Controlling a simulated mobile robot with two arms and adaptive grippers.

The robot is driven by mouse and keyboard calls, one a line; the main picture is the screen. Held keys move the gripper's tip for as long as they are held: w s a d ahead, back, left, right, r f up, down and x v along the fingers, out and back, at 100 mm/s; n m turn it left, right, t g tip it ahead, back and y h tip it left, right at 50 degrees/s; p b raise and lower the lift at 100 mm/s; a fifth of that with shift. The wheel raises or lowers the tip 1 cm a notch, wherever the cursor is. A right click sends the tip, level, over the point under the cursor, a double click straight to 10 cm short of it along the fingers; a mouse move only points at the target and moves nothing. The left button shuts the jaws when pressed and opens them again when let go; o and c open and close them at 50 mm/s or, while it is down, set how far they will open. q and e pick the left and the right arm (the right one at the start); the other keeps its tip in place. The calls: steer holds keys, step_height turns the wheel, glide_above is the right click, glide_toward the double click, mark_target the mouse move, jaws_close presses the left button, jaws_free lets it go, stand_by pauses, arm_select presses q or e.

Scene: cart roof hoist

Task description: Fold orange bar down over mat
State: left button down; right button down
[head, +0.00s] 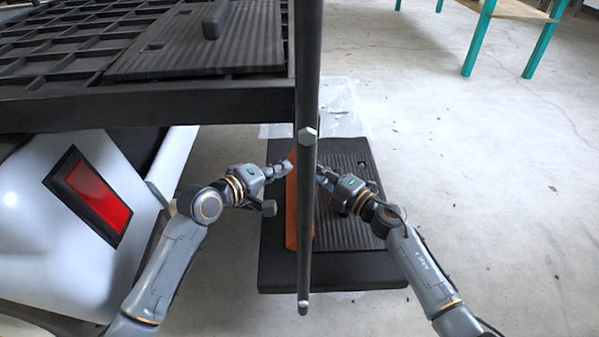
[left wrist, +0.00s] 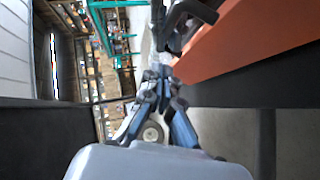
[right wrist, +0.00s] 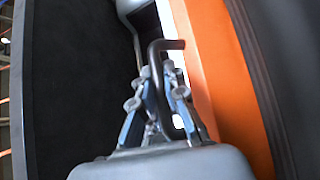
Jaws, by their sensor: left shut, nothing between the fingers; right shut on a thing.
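The orange bar (head: 291,210) stands upright along the left side of the black ribbed mat (head: 350,215), partly hidden behind a dark vertical pole. My left gripper (head: 287,167) is shut and empty at the bar's left side. In the left wrist view, its fingers (left wrist: 160,78) are close to a black bent rod (left wrist: 188,18), with the orange bar (left wrist: 250,35) to the right. My right gripper (head: 321,170) is on the bar's right side, over the mat. In the right wrist view, its fingers (right wrist: 165,75) are shut on a black bent rod (right wrist: 156,55) beside the orange bar (right wrist: 215,75).
The dark pole (head: 307,90) with bolt heads runs down between my two grippers. A black roof rack (head: 60,105) overhangs at the upper left, above a white body with a red light (head: 92,195). Open concrete floor lies to the right, with a teal-legged table (head: 540,50) beyond.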

arm_select(q)
steer(key=d, duration=0.1)
steer(key=d+f, duration=0.1)
steer(key=d, duration=0.1)
steer(key=shift+w+d+f, duration=0.25)
steer(key=shift+w+f, duration=0.05)
steer(key=shift+w, duration=0.05)
arm_select(e)
steer(key=shift+a+f, duration=0.1)
steer(key=shift+f, duration=0.05)
arm_select(q)
steer(key=shift+d+f, duration=0.2)
steer(key=shift+d, duration=0.2)
